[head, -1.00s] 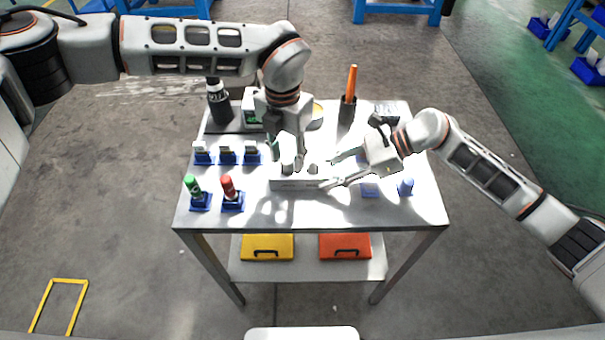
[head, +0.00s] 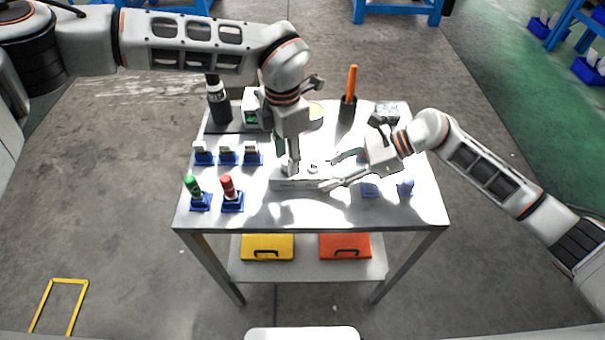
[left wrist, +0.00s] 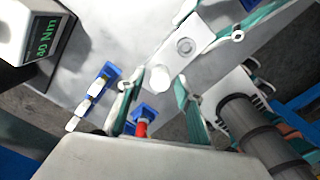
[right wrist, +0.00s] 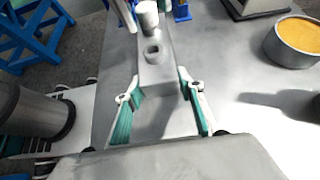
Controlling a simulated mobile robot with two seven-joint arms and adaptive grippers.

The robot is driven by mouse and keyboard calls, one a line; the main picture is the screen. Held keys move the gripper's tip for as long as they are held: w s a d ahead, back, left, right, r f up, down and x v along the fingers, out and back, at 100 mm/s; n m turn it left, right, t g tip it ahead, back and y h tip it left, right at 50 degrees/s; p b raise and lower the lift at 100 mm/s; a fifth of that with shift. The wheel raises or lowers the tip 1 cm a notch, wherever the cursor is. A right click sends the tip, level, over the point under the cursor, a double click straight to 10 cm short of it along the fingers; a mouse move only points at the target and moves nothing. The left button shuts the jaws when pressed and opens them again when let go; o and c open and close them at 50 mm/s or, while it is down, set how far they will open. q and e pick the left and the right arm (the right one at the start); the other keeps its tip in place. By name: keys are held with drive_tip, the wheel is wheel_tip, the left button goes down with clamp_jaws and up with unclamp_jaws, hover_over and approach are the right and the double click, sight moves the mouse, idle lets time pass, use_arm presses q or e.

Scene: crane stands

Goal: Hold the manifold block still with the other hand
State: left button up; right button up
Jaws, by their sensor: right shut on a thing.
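The manifold block (head: 297,184) is a pale grey bar lying on the table in the head view. My right gripper (head: 328,172) is shut on its right end. In the right wrist view, the teal-padded fingers (right wrist: 160,92) lie on both sides of the block (right wrist: 155,76), and a ring-shaped port and an upright cylinder show on top. My left gripper (head: 290,168) is above the block's left part, pointing down. In the left wrist view, its fingers (left wrist: 159,82) are apart around the pale cylinder (left wrist: 160,79) on the block (left wrist: 190,43); contact cannot be told.
Green (head: 192,187) and red (head: 228,187) capped bottles stand in blue holders at left, with several white-topped pieces behind. A torque display box (head: 252,110), a round tin (head: 316,113) and an orange-handled tool (head: 351,85) stand at the back.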

use_arm(q)
clamp_jaws()
drive_tip(key=shift+r, duration=0.1)
idle(0.3)
drive_tip(key=n, duration=0.4)
drive_tip(key=shift+n, duration=0.6)
drive_tip(key=shift+r+n, duration=0.1)
drive_tip(key=shift+n, duration=1)
drive_tip(key=n, duration=0.3)
